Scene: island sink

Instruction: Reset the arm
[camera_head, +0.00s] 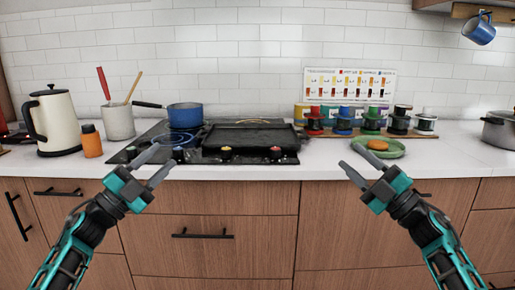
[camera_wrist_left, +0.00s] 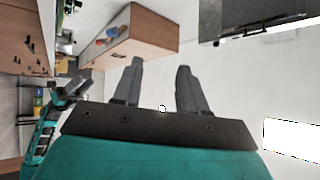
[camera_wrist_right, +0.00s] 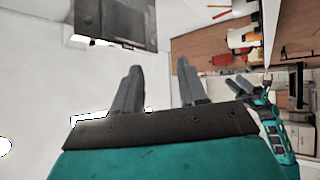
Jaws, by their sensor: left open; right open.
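My left gripper (camera_head: 155,166) is open and empty, held in front of the counter's edge, below the stove. In the left wrist view its two grey fingers (camera_wrist_left: 157,85) are apart with nothing between them. My right gripper (camera_head: 362,165) is open and empty, in front of the counter near the green plate. In the right wrist view its two fingers (camera_wrist_right: 158,88) are also apart and empty. Both arms come up from the lower corners of the head view.
A white counter (camera_head: 330,168) runs across. On it stand a kettle (camera_head: 54,122), orange bottle (camera_head: 91,140), utensil crock (camera_head: 118,121), blue pan (camera_head: 185,115), black griddle (camera_head: 250,142), several jars (camera_head: 371,120), a green plate (camera_head: 393,151) with a round orange-brown item, and a pot (camera_head: 499,130).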

